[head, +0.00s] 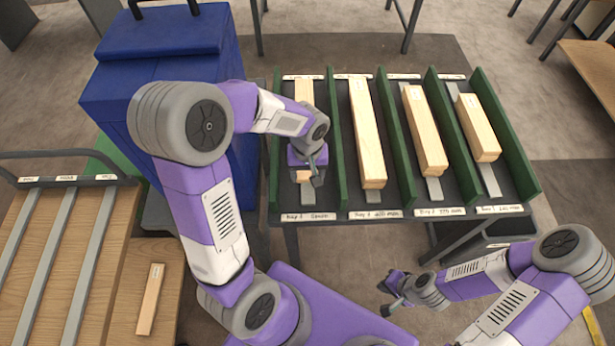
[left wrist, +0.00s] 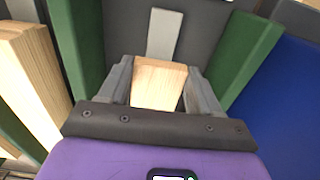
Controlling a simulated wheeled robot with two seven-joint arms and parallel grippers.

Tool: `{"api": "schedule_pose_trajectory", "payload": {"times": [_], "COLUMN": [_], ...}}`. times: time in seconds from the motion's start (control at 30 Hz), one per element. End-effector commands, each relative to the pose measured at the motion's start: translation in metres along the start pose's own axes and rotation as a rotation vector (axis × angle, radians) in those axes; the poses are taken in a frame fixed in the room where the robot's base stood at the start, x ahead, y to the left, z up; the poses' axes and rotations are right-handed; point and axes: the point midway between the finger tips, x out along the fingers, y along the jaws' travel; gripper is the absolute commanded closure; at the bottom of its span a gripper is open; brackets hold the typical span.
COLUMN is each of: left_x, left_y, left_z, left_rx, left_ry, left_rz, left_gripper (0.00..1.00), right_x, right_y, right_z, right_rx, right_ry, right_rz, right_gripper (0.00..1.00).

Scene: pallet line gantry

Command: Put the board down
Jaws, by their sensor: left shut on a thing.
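My left gripper (head: 306,178) is over the leftmost bay of the rack. It is shut on a pale wooden board (head: 304,92), whose near end shows just past the fingers. In the left wrist view the board (left wrist: 159,84) sits between the two fingers of my left gripper (left wrist: 160,88). The board lies lengthwise along the bay, between green dividers. I cannot tell whether it touches the bay floor. My arm hides its middle. My right gripper (head: 388,296) is low in front of the rack, away from the boards; its jaws are too small to read.
The other bays hold a long board (head: 367,135), a shorter one (head: 425,132) and the shortest (head: 477,128). Green dividers (head: 395,140) separate the bays. A blue cabinet (head: 160,60) stands left of the rack. A small board (head: 150,300) lies on the wooden surface at lower left.

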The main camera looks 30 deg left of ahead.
Motion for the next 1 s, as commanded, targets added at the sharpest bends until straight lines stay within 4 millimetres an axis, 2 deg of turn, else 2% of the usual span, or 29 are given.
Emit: {"api": "schedule_pose_trajectory", "payload": {"times": [0.13, 0.3, 0.53, 0.57, 0.7, 1.0], "left_x": [0.013, 0.038, 0.039, 0.04, 0.039, 0.038], "left_y": [0.0, 0.0, 0.0, 0.0, 0.0, 0.0], "left_z": [0.0, 0.0, 0.0, 0.0, 0.0, 0.0], "left_rx": [0.0, 0.0, 0.0, 0.0, 0.0, 0.0], "left_ry": [0.0, -0.001, 0.001, -0.001, 0.0, 0.001], "left_rz": [0.0, 0.0, 0.001, 0.0, 0.0, 0.001], "left_gripper": [0.74, 0.74, 0.74, 0.34, 0.12, 0.11], "right_x": [0.004, 0.012, 0.011, 0.011, 0.011, 0.011], "right_y": [0.002, 0.004, 0.004, 0.004, 0.004, 0.004], "right_z": [0.0, -0.001, -0.001, -0.001, -0.001, 0.0], "right_rx": [0.0, 0.0, 0.0, 0.0, 0.0, 0.0], "right_ry": [0.0, 0.0, 0.0, 0.0, 0.0, 0.0], "right_rz": [0.0, 0.0, 0.0, 0.0, 0.0, 0.0], "right_gripper": [1.0, 1.0, 1.0, 1.0, 1.0, 1.0]}}
